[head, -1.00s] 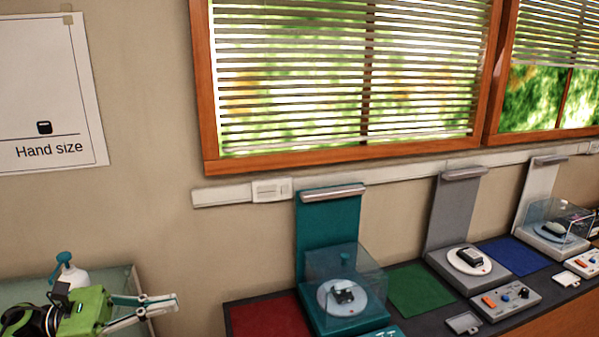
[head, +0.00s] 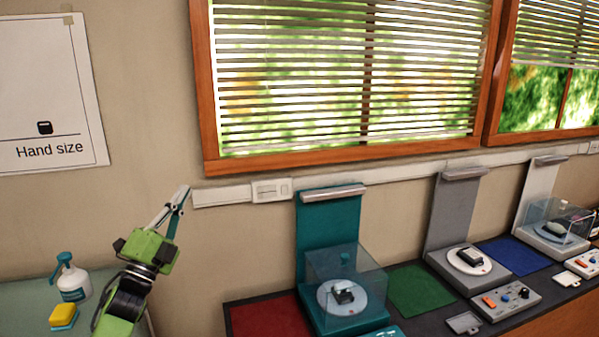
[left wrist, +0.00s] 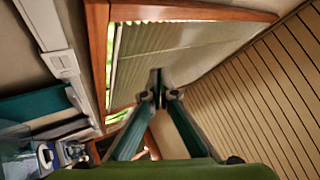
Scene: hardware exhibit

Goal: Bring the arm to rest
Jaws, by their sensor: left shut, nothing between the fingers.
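My left gripper (head: 180,197) is raised in front of the bare wall, left of the window, with its fingers pointing up in the head view. It is shut and empty. In the left wrist view its two fingers (left wrist: 157,88) meet at the tips, with the window blinds and slatted ceiling beyond them. The green wrist of my left arm rises from the lower left of the head view. My right gripper is not in view.
A dark bench carries a teal station (head: 330,220), a grey station (head: 447,215) and a white station at right, some with clear covers. A spray bottle (head: 73,282) and a yellow sponge (head: 63,317) stand on the left table. The wall between is free.

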